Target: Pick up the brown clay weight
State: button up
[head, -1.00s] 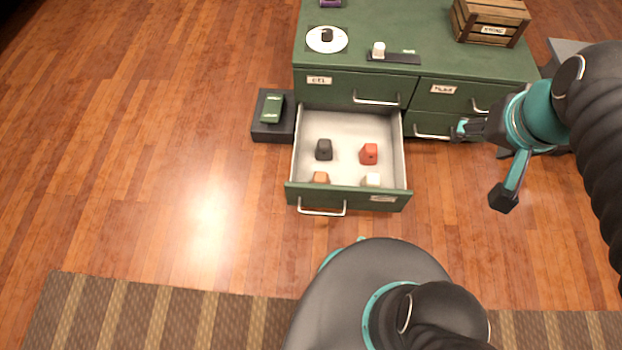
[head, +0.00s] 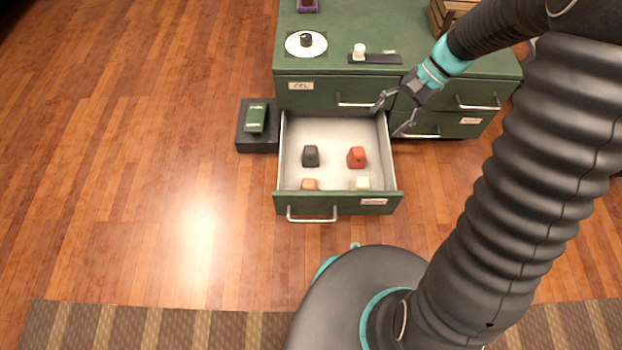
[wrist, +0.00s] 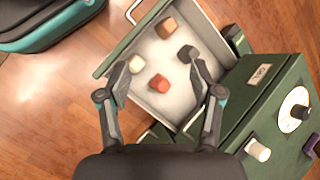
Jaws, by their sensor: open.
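The brown clay weight (head: 309,184) sits at the front left of the open drawer (head: 340,128), partly hidden by the drawer front. It also shows in the wrist view (wrist: 166,28), in the drawer's corner near the handle side. A black weight (head: 311,156), a red weight (head: 357,157) and a white weight (head: 361,184) share the drawer, all apart. My gripper (head: 388,120) is open and empty, near the drawer's back right corner. In the wrist view my gripper's fingers (wrist: 160,78) spread across the drawer, with the brown weight beyond the tips.
The green cabinet (head: 420,85) stands behind the drawer. On its top are a white disc (head: 293,44) with a dark piece, a white piece (head: 359,51) on a dark strip, and a wooden crate (head: 440,22). A green box (head: 256,118) lies on a dark block left. Floor left is clear.

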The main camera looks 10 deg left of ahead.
jog(key=w+a+f+m+g+y+b, duration=0.1)
jog(key=w+a+f+m, duration=0.1)
jog(key=f, duration=0.5)
jog(key=w+a+f+m+g+y, duration=0.1)
jog(key=w+a+f+y, duration=0.1)
jog(key=f, duration=0.6)
jog(key=m+g+y, duration=0.2)
jog(key=m+y, duration=0.1)
send_near(314, 182)
jog(key=b+x, duration=0.1)
jog(key=x, duration=0.5)
jog(key=shift+s+a+f, duration=0.1)
jog(key=shift+a+f, duration=0.15)
jog(key=shift+f, duration=0.1)
jog(key=shift+x, duration=2.65)
jog(key=shift+r, duration=0.1)
jog(key=shift+c, duration=0.3)
jog(key=c, duration=1)
jog(key=shift+r, duration=0.1)
